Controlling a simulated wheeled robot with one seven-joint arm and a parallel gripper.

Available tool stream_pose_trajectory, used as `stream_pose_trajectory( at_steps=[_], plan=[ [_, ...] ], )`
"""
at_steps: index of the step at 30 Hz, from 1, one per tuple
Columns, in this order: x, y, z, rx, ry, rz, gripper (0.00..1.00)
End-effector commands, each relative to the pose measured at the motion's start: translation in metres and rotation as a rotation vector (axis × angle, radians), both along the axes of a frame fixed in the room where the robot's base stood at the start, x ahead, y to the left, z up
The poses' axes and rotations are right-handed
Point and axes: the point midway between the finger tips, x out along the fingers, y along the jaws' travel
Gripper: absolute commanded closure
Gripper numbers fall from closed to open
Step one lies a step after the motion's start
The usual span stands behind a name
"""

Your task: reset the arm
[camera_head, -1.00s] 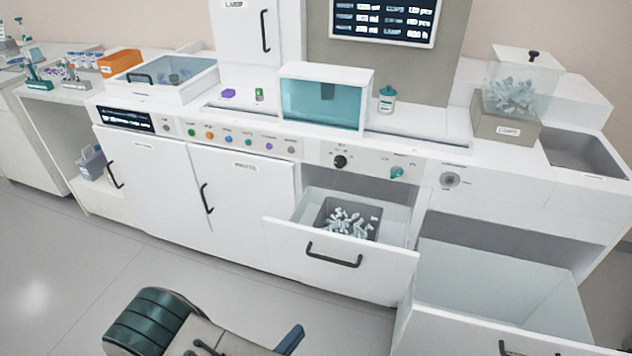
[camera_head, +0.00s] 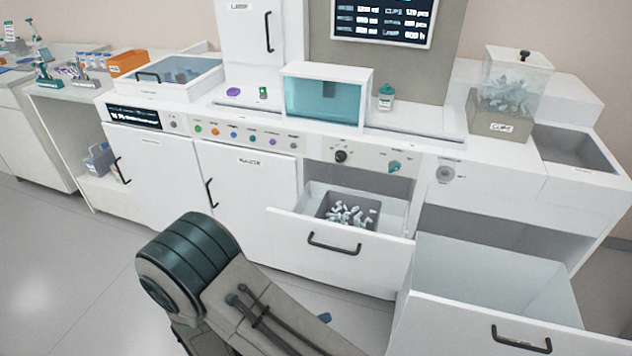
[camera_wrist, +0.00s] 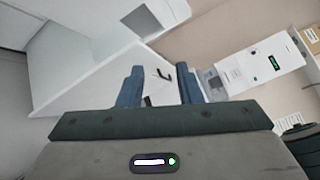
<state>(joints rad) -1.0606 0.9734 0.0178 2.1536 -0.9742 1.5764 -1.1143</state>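My arm shows in the head view at the bottom centre, in front of the white counter (camera_head: 350,145); the gripper end there is mostly out of sight. In the wrist view my gripper (camera_wrist: 158,84) has its two blue fingers apart, with a clear gap and nothing held between them. A white panel with a dark handle lies beyond the fingers in that view.
An open drawer (camera_head: 290,228) holds a grey bin of pale pieces. A larger open drawer (camera_head: 455,325) at the lower right looks empty. Both jut out from the counter. Grey floor (camera_head: 70,290) is free at the left.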

Motion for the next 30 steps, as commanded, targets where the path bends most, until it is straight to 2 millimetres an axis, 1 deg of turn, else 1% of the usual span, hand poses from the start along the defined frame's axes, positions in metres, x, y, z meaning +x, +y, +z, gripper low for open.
stream_pose_trajectory(
  at_steps=[1,6,11,15,21,30],
  plan=[
    [0.002,-0.008,0.012,0.06,-0.036,-0.06,0.68],
    [0.004,-0.038,0.045,0.283,-0.198,-0.296,0.68],
    [-0.001,-0.063,0.073,0.482,-0.382,-0.535,0.68],
    [-0.007,-0.082,0.096,0.639,-0.561,-0.748,0.68],
    [-0.017,-0.104,0.126,0.835,-0.842,-1.058,0.68],
    [-0.029,-0.126,0.171,1.073,-1.312,-1.525,0.68]
  ],
)
